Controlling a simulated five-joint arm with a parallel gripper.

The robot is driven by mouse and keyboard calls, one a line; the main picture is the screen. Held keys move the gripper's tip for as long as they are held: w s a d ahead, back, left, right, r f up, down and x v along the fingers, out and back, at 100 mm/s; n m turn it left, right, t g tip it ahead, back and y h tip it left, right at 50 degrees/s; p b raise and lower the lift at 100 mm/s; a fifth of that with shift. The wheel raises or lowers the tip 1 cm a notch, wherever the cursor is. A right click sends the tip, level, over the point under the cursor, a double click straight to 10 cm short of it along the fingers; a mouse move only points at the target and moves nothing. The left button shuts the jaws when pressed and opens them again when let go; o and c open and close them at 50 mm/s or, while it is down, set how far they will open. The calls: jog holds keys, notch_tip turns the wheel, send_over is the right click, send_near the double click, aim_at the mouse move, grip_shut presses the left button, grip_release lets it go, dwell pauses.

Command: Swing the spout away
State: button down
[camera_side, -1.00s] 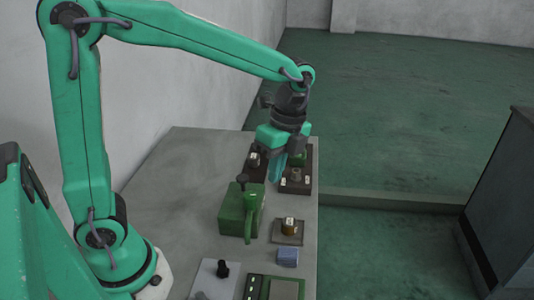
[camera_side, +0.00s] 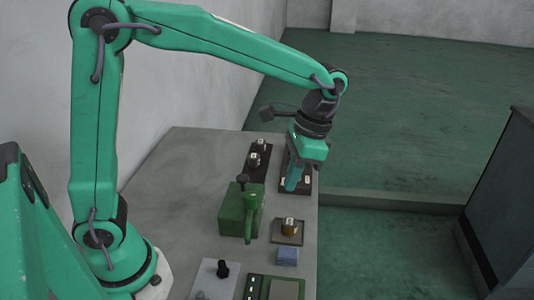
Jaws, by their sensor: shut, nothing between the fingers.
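The green machine box (camera_side: 232,211) stands on the grey table, with a dark knob on top. The curved green spout (camera_side: 252,214) is on its right side and hangs down toward the front. My gripper (camera_side: 292,188) is shut and empty, pointing down above the dark plate at the table's far right. It is behind and to the right of the spout, apart from it. It hides most of that plate.
A brass cylinder on a square plate (camera_side: 288,226) and a blue block (camera_side: 287,256) are right of the spout. A dark plate with silver pieces (camera_side: 257,158) lies behind. A black-knobbed panel (camera_side: 217,278) and green-framed tray (camera_side: 284,290) are in front. The table (camera_side: 180,185) is clear left of the box.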

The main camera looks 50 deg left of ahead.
aim_at(248, 225)
jog(key=shift+f, duration=0.1)
jog(key=s+a+f, duration=0.3)
jog(key=s+f, duration=0.2)
jog(key=f, duration=0.5)
jog(key=shift+s+a+f, duration=0.15)
jog(key=shift+s+a, duration=0.05)
jog(key=shift+s, duration=0.15)
dwell(0.5)
jog(key=shift+s+a+f, duration=0.1)
jog(key=shift+s+a, duration=0.15)
jog(key=shift+s, duration=0.25)
jog(key=shift+s+a+f, duration=0.1)
jog(key=shift+s+a, duration=0.15)
jog(key=shift+s, duration=0.25)
jog(key=shift+w, duration=0.1)
